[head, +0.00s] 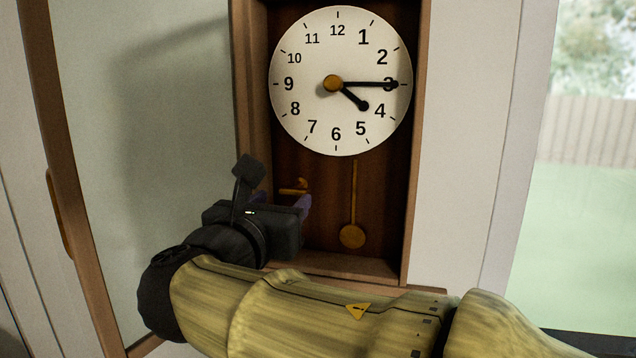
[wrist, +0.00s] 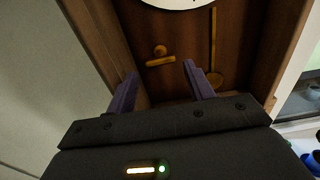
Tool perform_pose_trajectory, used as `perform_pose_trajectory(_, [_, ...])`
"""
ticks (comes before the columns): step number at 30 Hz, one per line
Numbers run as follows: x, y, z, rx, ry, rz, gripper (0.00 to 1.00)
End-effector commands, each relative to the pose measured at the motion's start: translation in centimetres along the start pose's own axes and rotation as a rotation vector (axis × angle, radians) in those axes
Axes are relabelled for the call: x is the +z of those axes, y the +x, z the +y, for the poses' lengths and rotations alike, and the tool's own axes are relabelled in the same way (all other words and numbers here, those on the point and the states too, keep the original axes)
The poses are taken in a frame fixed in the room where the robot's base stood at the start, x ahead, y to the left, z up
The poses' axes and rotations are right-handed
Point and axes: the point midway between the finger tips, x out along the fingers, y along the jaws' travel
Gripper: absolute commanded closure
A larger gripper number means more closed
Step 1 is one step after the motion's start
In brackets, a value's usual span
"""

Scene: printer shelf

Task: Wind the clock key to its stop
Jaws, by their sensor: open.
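The clock (head: 338,128) has a white round dial in a wooden case, with its hands at about 4:15. The brass clock key (head: 294,191) sits on the dark back panel below the dial, left of the pendulum. In the wrist view the key (wrist: 160,60) shows as a short bar, nearly level, with a round knob above it. My gripper (head: 306,203) is just in front of and below the key in the picture. In the wrist view my gripper (wrist: 158,78) has its two purple fingers apart, with the key beyond and between their tips, apparently not touched.
The brass pendulum (head: 352,236) hangs right of the key, close to the right finger in the wrist view. The case's side walls (head: 412,190) and bottom ledge (head: 350,267) frame the space. A glass door (head: 140,130) stands open at the left.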

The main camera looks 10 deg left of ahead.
Motion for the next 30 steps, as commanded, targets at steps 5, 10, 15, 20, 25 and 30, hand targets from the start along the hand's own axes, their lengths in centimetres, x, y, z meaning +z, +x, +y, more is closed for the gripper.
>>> perform_pose_trajectory(5, [0.2, 2.8, 0.0, -0.001, -0.001, 0.001, 0.47])
perform_pose_trajectory(10, [0.1, 4.1, 0.0, 0.0, 0.0, 0.001, 0.47])
perform_pose_trajectory(15, [0.0, 4.2, 0.0, 0.0, 0.001, 0.001, 0.47])
perform_pose_trajectory(20, [0.0, 4.2, 0.0, 0.0, 0.001, 0.001, 0.59])
perform_pose_trajectory(25, [0.0, 4.2, 0.0, 0.0, 0.001, 0.001, 0.79])
perform_pose_trajectory(30, [-0.1, 4.1, 0.0, 0.0, 0.009, 0.001, 0.79])
